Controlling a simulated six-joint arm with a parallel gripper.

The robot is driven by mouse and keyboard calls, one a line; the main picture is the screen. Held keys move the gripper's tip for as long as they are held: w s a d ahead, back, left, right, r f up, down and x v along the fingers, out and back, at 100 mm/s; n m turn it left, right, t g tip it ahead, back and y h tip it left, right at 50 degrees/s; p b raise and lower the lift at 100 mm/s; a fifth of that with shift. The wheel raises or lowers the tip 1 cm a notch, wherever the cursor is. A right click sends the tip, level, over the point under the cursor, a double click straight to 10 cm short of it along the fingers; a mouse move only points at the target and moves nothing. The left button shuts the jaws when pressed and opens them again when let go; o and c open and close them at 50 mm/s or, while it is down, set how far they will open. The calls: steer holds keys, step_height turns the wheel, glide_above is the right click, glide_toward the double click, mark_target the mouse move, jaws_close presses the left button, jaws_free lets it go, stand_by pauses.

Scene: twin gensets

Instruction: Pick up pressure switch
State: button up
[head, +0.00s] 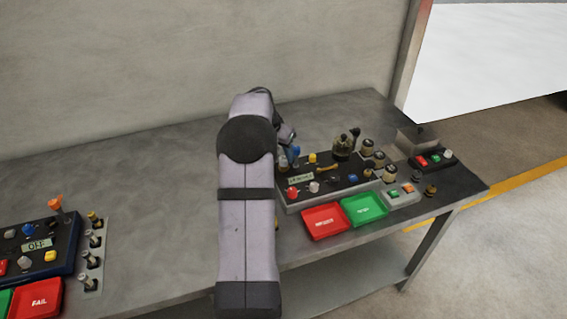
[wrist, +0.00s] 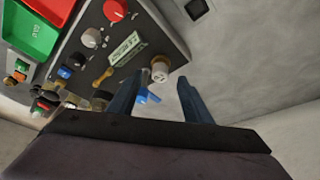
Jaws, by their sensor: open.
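I cannot tell for sure which part is the pressure switch. In the wrist view my gripper (wrist: 159,78) is open and empty, its two fingers spread above the corner of the right control panel (wrist: 160,35). A pale round-topped fitting (wrist: 160,70) shows between the fingertips, on the panel's edge. A blue-handled part (wrist: 148,97) shows between the fingers, close to the left one. In the head view a blue part (head: 294,152) stands at the panel's back left, next to my arm. My arm hides most of my gripper there.
The right panel has several knobs, a small display (wrist: 125,47) and tall fittings (head: 344,146). A red tray (head: 324,234) and a green tray (head: 364,196) lie in front. Another panel (head: 40,232) stands at the left. The bench between is mostly clear.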

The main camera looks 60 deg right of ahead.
mark_target(282, 159)
steer(key=shift+p+x, duration=1.2)
steer(key=shift+x, duration=1.05)
jaws_close()
